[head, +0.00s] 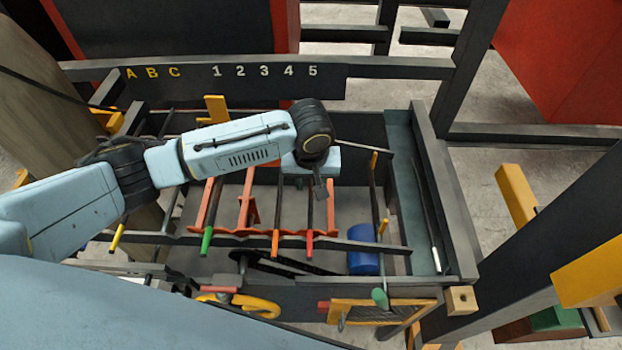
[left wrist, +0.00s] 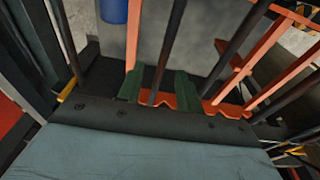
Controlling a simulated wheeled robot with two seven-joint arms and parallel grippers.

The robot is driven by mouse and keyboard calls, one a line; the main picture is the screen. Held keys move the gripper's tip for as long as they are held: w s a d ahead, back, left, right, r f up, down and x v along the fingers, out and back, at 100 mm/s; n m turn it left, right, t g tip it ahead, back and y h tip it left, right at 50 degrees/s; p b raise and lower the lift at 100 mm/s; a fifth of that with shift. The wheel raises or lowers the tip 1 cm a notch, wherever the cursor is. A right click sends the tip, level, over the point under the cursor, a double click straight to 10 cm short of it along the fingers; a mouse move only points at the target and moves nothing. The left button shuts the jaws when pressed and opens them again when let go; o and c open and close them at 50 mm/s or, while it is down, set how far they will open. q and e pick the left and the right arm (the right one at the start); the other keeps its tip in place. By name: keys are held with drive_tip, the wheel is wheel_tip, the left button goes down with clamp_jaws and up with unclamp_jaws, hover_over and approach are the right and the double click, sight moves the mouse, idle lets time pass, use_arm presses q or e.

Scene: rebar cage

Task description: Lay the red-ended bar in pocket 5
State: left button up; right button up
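The red-ended bar (head: 309,242) lies front to back over the orange notched rack (head: 256,234), its red tip toward me; its back part is hidden by my left arm. The number 5 (head: 313,71) is on the dark board behind; I cannot tell which notch is pocket 5. My left gripper (head: 320,188) hangs over the right part of the rack, close to the red-ended bar. In the left wrist view its two dark green fingers (left wrist: 159,87) are apart, with a dark bar (left wrist: 169,53) passing between them; its coloured end is not visible there.
An orange-ended bar (head: 275,242) and a green-ended bar (head: 206,240) lie to the left. A yellow-ended bar (head: 375,200) and a blue cylinder (head: 363,249) are to the right. A white-ended bar (head: 435,258) lies along the right side. Dark frame rails (head: 446,200) enclose the area.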

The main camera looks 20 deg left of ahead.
use_arm(q)
wheel_tip(320, 180, up, 13)
drive_tip(key=s, duration=0.2)
drive_tip(key=shift+d, duration=0.3)
idle(0.5)
